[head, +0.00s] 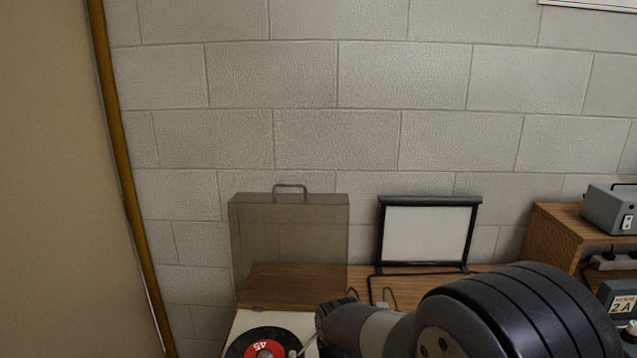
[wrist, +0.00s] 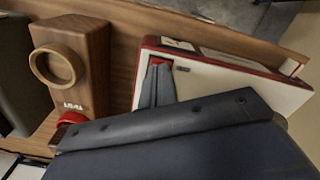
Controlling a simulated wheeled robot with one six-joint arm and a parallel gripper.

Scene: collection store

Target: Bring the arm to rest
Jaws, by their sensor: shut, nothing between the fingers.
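In the wrist view my gripper (wrist: 158,66) shows as narrow dark grey fingers with red near the tips, close together with nothing between them. They lie over or in front of a white case with dark red edging (wrist: 220,85); I cannot tell whether they touch it. The dark body of my gripper fills the bottom of that view. In the head view my arm reaches in from the lower right, bent, and its far end is near the record player. My fingers cannot be made out there.
A record player with a red-labelled black record (head: 262,349) stands below, its smoky lid (head: 290,232) raised. A framed white panel (head: 428,234) stands behind my arm. A grey device (head: 610,209) sits on a wooden shelf at right. A wooden box with a round ring (wrist: 72,65) is at left.

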